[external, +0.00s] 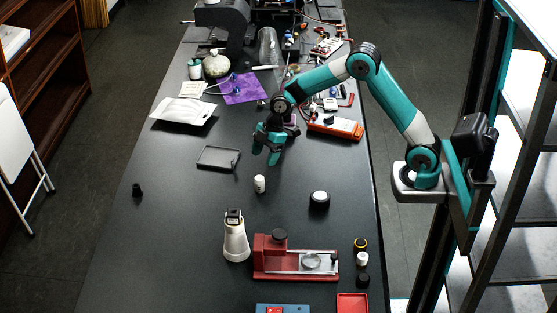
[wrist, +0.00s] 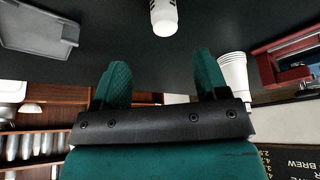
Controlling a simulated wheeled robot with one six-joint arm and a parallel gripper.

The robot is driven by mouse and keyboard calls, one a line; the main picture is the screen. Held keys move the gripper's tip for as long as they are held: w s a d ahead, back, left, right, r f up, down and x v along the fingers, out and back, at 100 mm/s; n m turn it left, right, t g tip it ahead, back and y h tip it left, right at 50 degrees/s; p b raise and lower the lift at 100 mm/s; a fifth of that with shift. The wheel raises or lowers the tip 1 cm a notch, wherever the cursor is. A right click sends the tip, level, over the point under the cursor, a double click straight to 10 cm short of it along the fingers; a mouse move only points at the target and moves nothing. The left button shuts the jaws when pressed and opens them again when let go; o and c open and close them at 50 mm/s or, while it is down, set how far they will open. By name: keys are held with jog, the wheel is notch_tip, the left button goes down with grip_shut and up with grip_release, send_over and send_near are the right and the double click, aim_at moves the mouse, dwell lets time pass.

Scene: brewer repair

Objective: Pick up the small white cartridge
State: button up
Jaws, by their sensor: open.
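A small white cartridge (external: 260,184) stands upright on the black table, just in front of the dark tray. It also shows at the top middle of the wrist view (wrist: 163,16), with dark marks on its side. My gripper (external: 268,153) hangs above the table, behind the cartridge and apart from it. In the wrist view my gripper (wrist: 161,68) has its two teal fingers spread with nothing between them. The cartridge appears beyond the fingertips, roughly centred between them.
A shallow dark tray (external: 219,158) lies left of the cartridge, and a round black-and-white part (external: 319,201) to the right. A white bottle-like unit (external: 236,237) and a red fixture (external: 296,260) stand in front. An orange tool (external: 335,128) lies behind right. Left table is mostly clear.

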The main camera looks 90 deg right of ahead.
aim_at(260, 178)
jog(key=x, duration=0.5)
jog(key=shift+p, duration=0.4)
jog(key=shift+s+p+x, duration=0.2)
jog(key=shift+p+x, duration=0.3)
jog(key=shift+x, duration=0.9)
jog(key=shift+s+p+x, duration=0.2)
jog(key=shift+p+x, duration=0.3)
jog(key=shift+x, duration=0.85)
jog(key=shift+a+f, duration=0.1)
jog(key=shift+a, duration=0.05)
jog(key=c, duration=1)
